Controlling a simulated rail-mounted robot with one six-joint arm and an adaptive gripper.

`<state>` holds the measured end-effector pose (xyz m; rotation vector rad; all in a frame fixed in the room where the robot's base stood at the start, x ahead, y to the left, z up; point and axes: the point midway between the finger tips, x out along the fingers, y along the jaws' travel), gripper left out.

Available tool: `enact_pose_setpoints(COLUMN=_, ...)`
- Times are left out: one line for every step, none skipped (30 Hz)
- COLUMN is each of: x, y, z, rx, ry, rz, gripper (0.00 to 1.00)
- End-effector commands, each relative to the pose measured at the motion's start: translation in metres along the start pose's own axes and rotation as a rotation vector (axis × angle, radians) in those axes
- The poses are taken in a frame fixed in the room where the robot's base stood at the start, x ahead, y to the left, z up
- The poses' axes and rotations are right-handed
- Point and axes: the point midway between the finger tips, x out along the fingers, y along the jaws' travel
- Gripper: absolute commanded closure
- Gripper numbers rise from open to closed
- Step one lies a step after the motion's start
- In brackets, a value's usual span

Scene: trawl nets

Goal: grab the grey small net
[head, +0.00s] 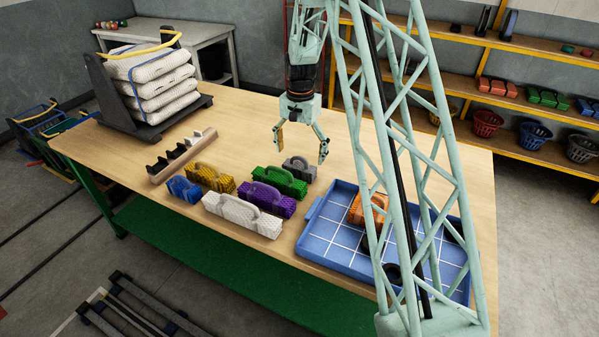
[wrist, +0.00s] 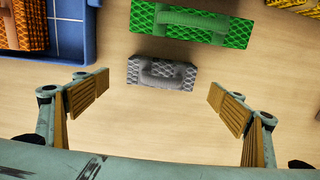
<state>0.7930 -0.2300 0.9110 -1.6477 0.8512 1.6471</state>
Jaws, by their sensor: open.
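The small grey net (head: 299,168) is a short bundle with a raised handle, lying on the wooden table behind the green net (head: 279,181). In the wrist view the grey net (wrist: 161,73) lies centred, just beyond the gap between my fingers. My gripper (head: 302,151) is open and empty above the table, close to the grey net. In the wrist view both fingertips of my gripper (wrist: 158,101) are wide apart, one on each side, touching nothing. The green net shows above the grey one in the wrist view (wrist: 192,22).
Purple (head: 267,199), white (head: 242,215), yellow (head: 211,178) and blue (head: 184,189) nets lie close by. A blue tray (head: 318,244) holds an orange net (head: 368,209) and dark items. A slotted rack (head: 183,156) and stacked white nets (head: 155,78) stand at left.

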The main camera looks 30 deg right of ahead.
Motion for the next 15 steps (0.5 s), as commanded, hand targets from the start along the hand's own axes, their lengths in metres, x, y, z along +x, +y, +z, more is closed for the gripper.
enact_pose_setpoints(x=0.0033, y=0.0001, z=0.0003, rx=0.000, ry=-0.001, rz=0.000, gripper=0.11)
enact_pose_setpoints(x=0.0044, y=0.0001, z=0.0003, rx=0.000, ry=-0.001, rz=0.000, gripper=0.11)
enact_pose_setpoints(x=0.0054, y=0.0001, z=0.0003, rx=0.000, ry=-0.001, rz=0.000, gripper=0.11)
enact_pose_setpoints(x=0.0058, y=0.0002, z=0.0003, rx=0.000, ry=-0.001, rz=0.000, gripper=0.11)
enact_pose_setpoints(x=0.0061, y=0.0001, z=0.0003, rx=0.000, ry=0.000, rz=0.000, gripper=0.11)
enact_pose_setpoints(x=0.0061, y=0.0001, z=0.0002, rx=0.000, ry=0.000, rz=0.000, gripper=0.11)
enact_pose_setpoints(x=0.0061, y=0.0001, z=0.0002, rx=0.000, ry=0.000, rz=0.000, gripper=0.11)
enact_pose_setpoints(x=0.0060, y=0.0001, z=0.0002, rx=0.000, ry=0.000, rz=0.000, gripper=0.11)
enact_pose_setpoints(x=0.0059, y=0.0001, z=0.0002, rx=0.000, ry=0.000, rz=0.000, gripper=0.11)
enact_pose_setpoints(x=0.0059, y=0.0001, z=0.0002, rx=0.000, ry=0.000, rz=0.000, gripper=0.11)
enact_pose_setpoints(x=0.0058, y=0.0001, z=0.0002, rx=0.000, ry=0.000, rz=0.000, gripper=0.11)
enact_pose_setpoints(x=0.0058, y=0.0001, z=0.0002, rx=0.000, ry=0.000, rz=0.000, gripper=0.11)
enact_pose_setpoints(x=0.0059, y=0.0001, z=0.0002, rx=0.000, ry=0.000, rz=0.000, gripper=0.11)
enact_pose_setpoints(x=0.0060, y=0.0001, z=0.0002, rx=0.000, ry=0.000, rz=0.000, gripper=0.11)
enact_pose_setpoints(x=0.0066, y=0.0001, z=0.0003, rx=0.000, ry=0.000, rz=0.000, gripper=0.11)
